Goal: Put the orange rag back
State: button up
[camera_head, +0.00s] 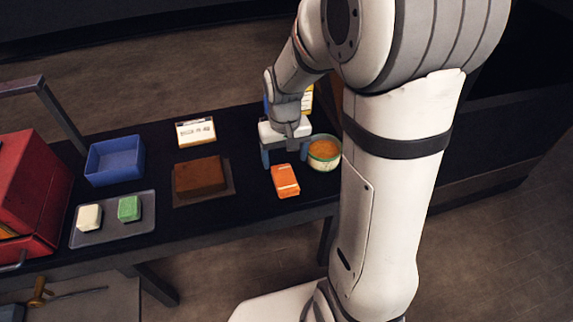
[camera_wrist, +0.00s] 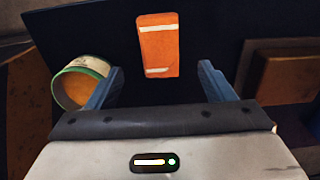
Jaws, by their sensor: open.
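The orange rag (camera_head: 285,181) is a small flat orange rectangle with pale bands, lying on the dark table near its front edge. In the wrist view the rag (camera_wrist: 159,45) lies ahead of the fingers, between their lines and apart from them. My gripper (camera_head: 284,154) is at the table just behind the rag, its blue fingers spread and nothing between them. The open fingers also show in the wrist view (camera_wrist: 161,82).
A round bowl (camera_head: 323,153) with orange contents stands close to my gripper's right finger. A red box (camera_head: 30,190) stands far left.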

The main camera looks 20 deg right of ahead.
jog(key=s+r+t, duration=0.1)
jog(key=s+r, duration=0.8)
jog(key=s, duration=0.4)
jog(key=shift+s+d+r+t+p, duration=0.25)
jog(key=shift+s+r+t+p, duration=0.05)
jog(key=shift+t+p, duration=0.1)
jog(key=shift+r, duration=0.1)
